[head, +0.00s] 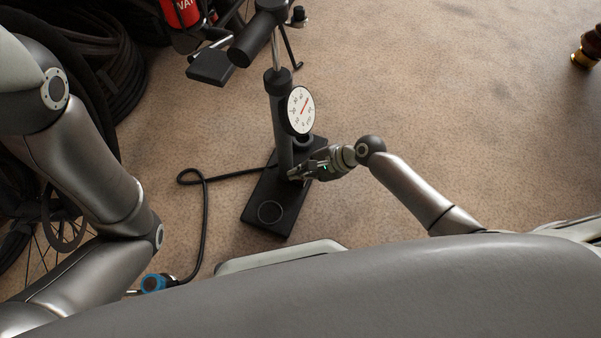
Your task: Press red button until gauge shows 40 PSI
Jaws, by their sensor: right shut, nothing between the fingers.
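A black floor pump stands upright on its flat base (270,205). Its round white gauge (300,110) faces me, tilted, with a red needle pointing up and to the right; the figures are too small to read surely. My right gripper (294,175) is shut and empty, low at the right side of the pump barrel (280,125). Its tips are by the barrel's foot; I cannot tell whether they touch. No red button shows clearly; the gripper may cover it.
The pump handle (252,38) juts up at the top. Tyres (110,60) and a bicycle wheel (45,245) stand at the left. Carpet (450,110) to the right is clear.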

